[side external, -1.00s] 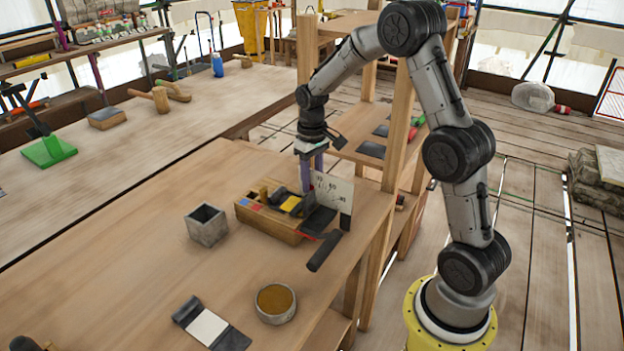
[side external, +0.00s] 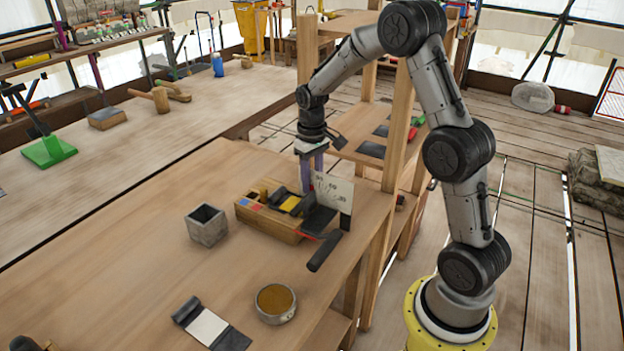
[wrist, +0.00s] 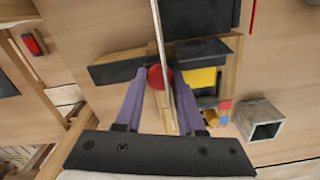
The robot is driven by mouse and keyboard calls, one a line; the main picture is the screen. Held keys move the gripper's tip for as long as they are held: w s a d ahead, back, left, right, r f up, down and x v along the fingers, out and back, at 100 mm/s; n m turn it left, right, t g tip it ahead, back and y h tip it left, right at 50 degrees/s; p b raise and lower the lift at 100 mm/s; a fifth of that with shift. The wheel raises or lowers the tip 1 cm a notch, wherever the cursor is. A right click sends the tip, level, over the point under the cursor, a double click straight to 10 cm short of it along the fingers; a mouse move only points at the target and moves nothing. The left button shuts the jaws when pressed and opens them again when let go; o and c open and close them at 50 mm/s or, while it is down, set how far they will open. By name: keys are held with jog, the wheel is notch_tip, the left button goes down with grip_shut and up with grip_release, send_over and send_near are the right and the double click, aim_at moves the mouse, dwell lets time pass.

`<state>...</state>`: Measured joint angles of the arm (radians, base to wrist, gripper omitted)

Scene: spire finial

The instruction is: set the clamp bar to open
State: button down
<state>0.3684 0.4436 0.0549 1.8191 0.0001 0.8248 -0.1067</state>
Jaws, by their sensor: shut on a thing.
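The wooden clamp fixture (side external: 270,222) sits on the bench, with black parts, a yellow pad (side external: 291,204) and an upright marked white card (side external: 333,190). My gripper (side external: 312,185) is down at the fixture, behind and left of the card. In the wrist view, its two purple fingers (wrist: 160,84) stand either side of a red round end (wrist: 155,77). This appears to belong to the clamp bar, on which the gripper is shut. The exact contact is hidden. A black bar (wrist: 113,70) lies just beyond the fingers, and the card shows edge-on.
A square stone pot (side external: 207,225) stands left of the fixture. A round bowl (side external: 276,302) and a black-and-white strip (side external: 211,324) lie nearer the camera. The bench's left side has free room.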

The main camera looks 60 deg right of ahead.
jog(key=d, duration=0.9)
jog(key=shift+d+r, duration=0.1)
jog(key=shift+r, duration=0.05)
jog(key=c, duration=0.5)
grip_release()
notch_tip(320, 180, up, 14)
